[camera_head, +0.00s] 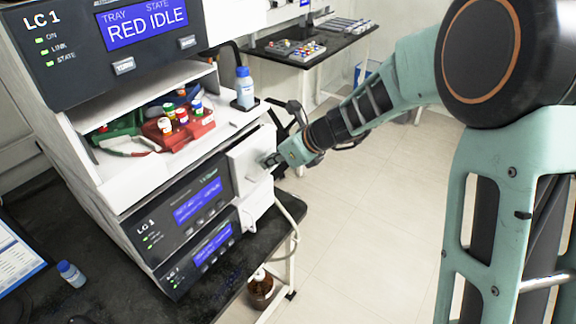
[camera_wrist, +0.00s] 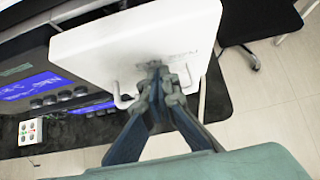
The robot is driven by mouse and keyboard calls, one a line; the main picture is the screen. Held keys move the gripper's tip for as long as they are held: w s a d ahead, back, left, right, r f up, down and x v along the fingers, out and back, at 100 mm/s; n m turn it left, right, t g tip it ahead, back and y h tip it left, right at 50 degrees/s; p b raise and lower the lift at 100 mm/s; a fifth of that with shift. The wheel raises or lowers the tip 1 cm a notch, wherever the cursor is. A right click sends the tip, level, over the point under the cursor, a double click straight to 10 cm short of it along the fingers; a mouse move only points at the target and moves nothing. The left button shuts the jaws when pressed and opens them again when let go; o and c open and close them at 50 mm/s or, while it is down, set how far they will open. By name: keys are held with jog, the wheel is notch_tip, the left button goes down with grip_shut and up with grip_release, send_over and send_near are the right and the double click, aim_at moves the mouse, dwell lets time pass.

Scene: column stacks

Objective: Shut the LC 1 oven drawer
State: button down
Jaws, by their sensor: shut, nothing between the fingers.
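The LC 1 stack of instruments shows in the head view, with a white oven drawer front (camera_head: 243,165) at its right side, beside the lower LC 1 display panel (camera_head: 182,210). In the wrist view the drawer's white panel (camera_wrist: 95,45) fills the upper middle, with a thin handle (camera_wrist: 120,97) on it. My gripper (camera_head: 272,160) is shut and empty, its tips at the panel's outer face. In the wrist view the fingertips (camera_wrist: 155,70) lie over the panel by the handle. I cannot tell if they touch it. How far the drawer stands out is unclear.
Above, an open shelf holds a red tray (camera_head: 180,130) with capped vials, and a blue-capped bottle (camera_head: 244,88) stands at its right. A hose (camera_head: 296,225) hangs below the drawer, near a brown bottle (camera_head: 261,286). Open floor (camera_head: 370,220) lies to the right.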

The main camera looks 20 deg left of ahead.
jog(key=shift+w+a, duration=0.2)
jog(key=shift+a, duration=0.3)
jog(key=shift+w+a, duration=0.15)
jog(key=shift+a, duration=0.3)
jog(key=shift+r, duration=0.15)
jog(key=shift+a+r, duration=0.1)
